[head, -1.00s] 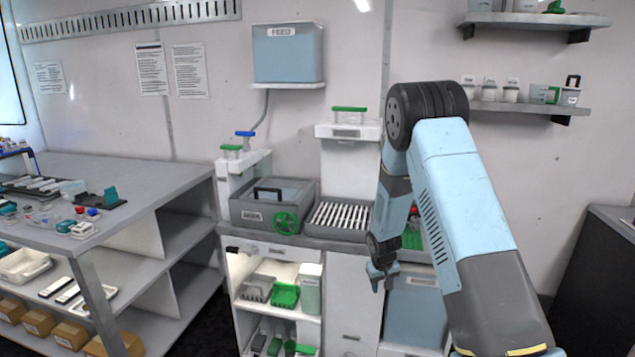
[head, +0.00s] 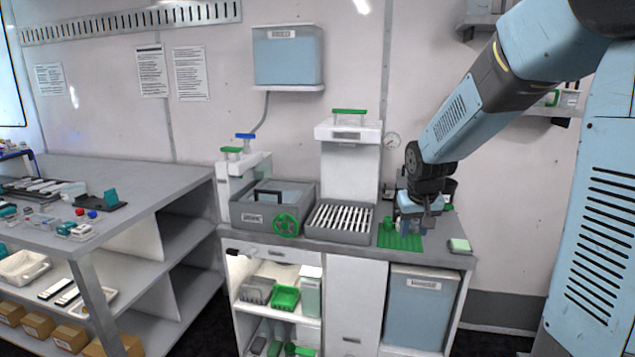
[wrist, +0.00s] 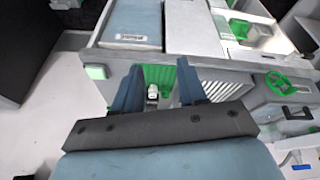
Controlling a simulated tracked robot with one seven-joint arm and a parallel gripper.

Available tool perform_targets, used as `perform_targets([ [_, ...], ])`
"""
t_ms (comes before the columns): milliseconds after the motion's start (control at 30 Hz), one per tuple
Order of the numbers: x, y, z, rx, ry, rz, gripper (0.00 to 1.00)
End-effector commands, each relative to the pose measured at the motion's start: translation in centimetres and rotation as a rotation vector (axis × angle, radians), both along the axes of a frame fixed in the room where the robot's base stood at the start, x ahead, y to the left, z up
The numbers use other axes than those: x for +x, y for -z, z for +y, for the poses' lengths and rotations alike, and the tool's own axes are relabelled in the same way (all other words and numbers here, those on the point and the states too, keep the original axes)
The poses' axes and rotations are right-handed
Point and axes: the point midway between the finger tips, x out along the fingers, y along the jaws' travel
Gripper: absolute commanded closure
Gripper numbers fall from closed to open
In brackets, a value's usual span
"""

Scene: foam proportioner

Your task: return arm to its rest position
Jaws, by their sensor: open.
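My arm reaches in from the right in the head view, bent high at the upper right and sloping down to the counter. My gripper (head: 418,229) points down over the green mat (head: 400,241) at the counter's right end. In the wrist view my gripper (wrist: 158,84) has its two blue fingers apart, with nothing held between them. Green mat and a small pale object (wrist: 152,92) show in the gap. Whether the fingertips touch the mat is unclear.
A slatted rack (head: 340,218) and a grey basin with a green handwheel (head: 287,223) stand left of the mat. A green-topped pad (head: 459,245) lies to the right. A wall shelf (head: 545,110) is partly behind my arm. A bench (head: 130,180) stands left.

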Motion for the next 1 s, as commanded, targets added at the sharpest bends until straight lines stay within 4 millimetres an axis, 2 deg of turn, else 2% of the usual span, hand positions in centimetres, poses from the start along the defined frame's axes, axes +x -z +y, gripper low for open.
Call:
perform_targets([
  [33, -1.2, -1.3, -0.1, 0.005, 0.004, -0.013, 0.59],
  [200, -5.2, -4.5, -0.3, 0.020, 0.013, -0.035, 0.59],
  [500, -12.6, -8.7, -0.4, 0.043, 0.024, -0.076, 0.59],
  [800, -20.2, -11.0, -0.3, 0.064, 0.029, -0.115, 0.59],
  [1000, -24.2, -11.4, -0.1, 0.074, 0.030, -0.134, 0.59],
])
